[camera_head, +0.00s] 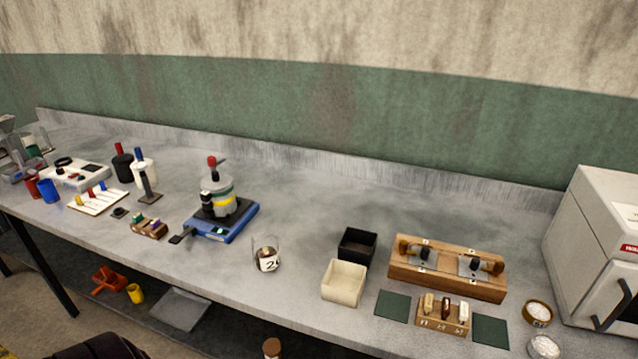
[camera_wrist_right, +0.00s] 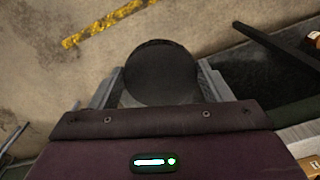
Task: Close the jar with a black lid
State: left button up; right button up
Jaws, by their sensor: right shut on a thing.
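In the right wrist view, a round black lid-like disc (camera_wrist_right: 160,72) sits between the fingers of my right gripper (camera_wrist_right: 161,88). The gripper is shut on it, with a finger at each side. Whether anything is under the disc I cannot tell. In the head view, a clear glass jar (camera_head: 266,256) with a label marked 2 stands upright and open-topped near the table's front edge, with dark contents low inside. My right gripper is not visible in the head view. My left gripper is in neither view.
The grey table (camera_head: 310,220) has free room behind the jar. A blue-based device (camera_head: 236,226) stands left of the jar. A cream box (camera_head: 344,284) and black box (camera_head: 357,246) are right of it, then a wooden holder (camera_head: 440,284). A white cabinet (camera_head: 590,240) is far right.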

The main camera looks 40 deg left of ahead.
aim_at(265, 245)
jog(key=u, duration=1.7)
